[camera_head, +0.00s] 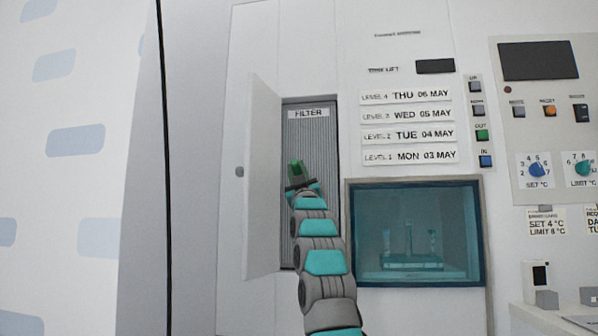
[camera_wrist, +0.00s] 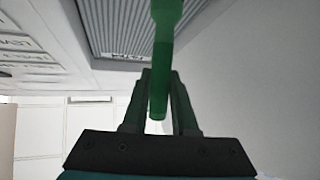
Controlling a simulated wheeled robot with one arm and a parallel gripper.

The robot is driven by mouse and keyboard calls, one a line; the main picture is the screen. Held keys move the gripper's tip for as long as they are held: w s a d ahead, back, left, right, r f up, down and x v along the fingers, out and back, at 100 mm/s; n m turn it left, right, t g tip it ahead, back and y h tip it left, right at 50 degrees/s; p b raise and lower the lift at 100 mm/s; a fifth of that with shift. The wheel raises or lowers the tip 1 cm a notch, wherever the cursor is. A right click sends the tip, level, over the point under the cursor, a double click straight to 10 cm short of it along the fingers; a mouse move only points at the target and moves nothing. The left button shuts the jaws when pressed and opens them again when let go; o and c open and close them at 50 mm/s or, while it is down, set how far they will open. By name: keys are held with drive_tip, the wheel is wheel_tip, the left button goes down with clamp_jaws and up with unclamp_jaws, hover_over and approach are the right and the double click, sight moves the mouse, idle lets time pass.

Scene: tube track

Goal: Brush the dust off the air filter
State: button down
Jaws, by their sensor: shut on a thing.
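The air filter (camera_head: 312,150) is a grey ribbed panel labelled FILTER, set upright in an open cabinet bay. Its ribs also show at the top of the wrist view (camera_wrist: 120,22). My gripper (camera_head: 299,184) is in front of the filter, at about the middle of its height. In the wrist view my gripper (camera_wrist: 158,105) is shut on a green handle, which I take to be the brush (camera_wrist: 165,30). The brush also shows as a small green shape in the head view (camera_head: 296,168). Its bristles are hidden, and I cannot tell whether it touches the filter. No dust can be made out.
The white cabinet door (camera_head: 263,180) stands open left of the filter. Right of it are date labels (camera_head: 408,126), a teal window (camera_head: 415,232) with a rack inside, and buttons and dials (camera_head: 536,168). A ledge (camera_head: 550,318) juts out at lower right.

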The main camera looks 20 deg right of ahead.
drive_tip(key=shift+f+h, duration=0.15)
drive_tip(key=shift+h, duration=0.15)
drive_tip(key=shift+w+a+f+b, duration=0.2)
drive_tip(key=shift+a+f+b, duration=0.2)
drive_tip(key=shift+f+b, duration=0.25)
drive_tip(key=shift+w+a+f+b, duration=0.35)
drive_tip(key=shift+f+b, duration=0.25)
drive_tip(key=shift+b, duration=0.05)
drive_tip(key=shift+s+d, duration=0.5)
drive_tip(key=shift+d, duration=0.35)
drive_tip(key=shift+d, duration=0.1)
